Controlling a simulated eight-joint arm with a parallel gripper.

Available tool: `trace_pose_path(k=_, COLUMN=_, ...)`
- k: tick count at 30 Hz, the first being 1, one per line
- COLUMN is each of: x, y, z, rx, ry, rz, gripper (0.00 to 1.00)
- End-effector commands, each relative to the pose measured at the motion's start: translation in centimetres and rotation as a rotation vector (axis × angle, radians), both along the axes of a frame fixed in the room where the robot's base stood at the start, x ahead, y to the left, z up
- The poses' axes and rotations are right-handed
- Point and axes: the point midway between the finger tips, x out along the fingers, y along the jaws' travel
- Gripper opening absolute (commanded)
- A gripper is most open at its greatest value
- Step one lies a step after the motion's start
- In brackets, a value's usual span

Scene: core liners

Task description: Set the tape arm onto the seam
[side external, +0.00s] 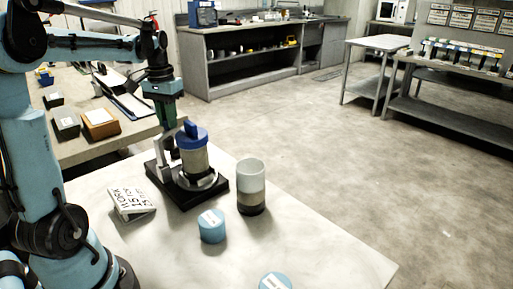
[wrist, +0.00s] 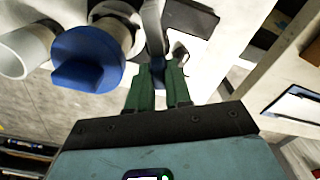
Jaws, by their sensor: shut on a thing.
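A grey core liner (side external: 194,161) with a blue cap (side external: 191,138) stands upright in a stand with a black base (side external: 188,203). The ridged cap also shows in the wrist view (wrist: 88,58). The tape arm (wrist: 153,22) is a pale grey bar beside the liner, ending in a dark part between my fingertips. My gripper (side external: 167,122) has green fingers and points down just left of the capped liner. In the wrist view my gripper (wrist: 158,72) is shut on the tape arm's end. The seam cannot be made out. Whether the arm touches the liner is unclear.
A white tube with a dark bottom (side external: 251,178) stands right of the stand. Light-blue caps (side external: 212,227) sit at the front of the white table (side external: 310,245). The table's right side is clear.

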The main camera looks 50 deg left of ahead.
Motion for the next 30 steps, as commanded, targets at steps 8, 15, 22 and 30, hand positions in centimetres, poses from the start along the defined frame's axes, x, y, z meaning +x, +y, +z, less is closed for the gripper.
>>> trace_pose_path(k=8, x=0.25, y=-0.56, z=-0.01, rx=0.001, ry=0.000, rz=-0.108, gripper=0.00)
trace_pose_path(k=15, x=0.29, y=-0.68, z=-0.01, rx=0.000, ry=0.000, rz=-0.134, gripper=0.00)
trace_pose_path(k=22, x=0.29, y=-0.68, z=-0.01, rx=0.000, ry=-0.001, rz=-0.134, gripper=0.00)
trace_pose_path(k=30, x=0.29, y=-0.67, z=-0.01, rx=0.000, ry=-0.001, rz=-0.133, gripper=0.45)
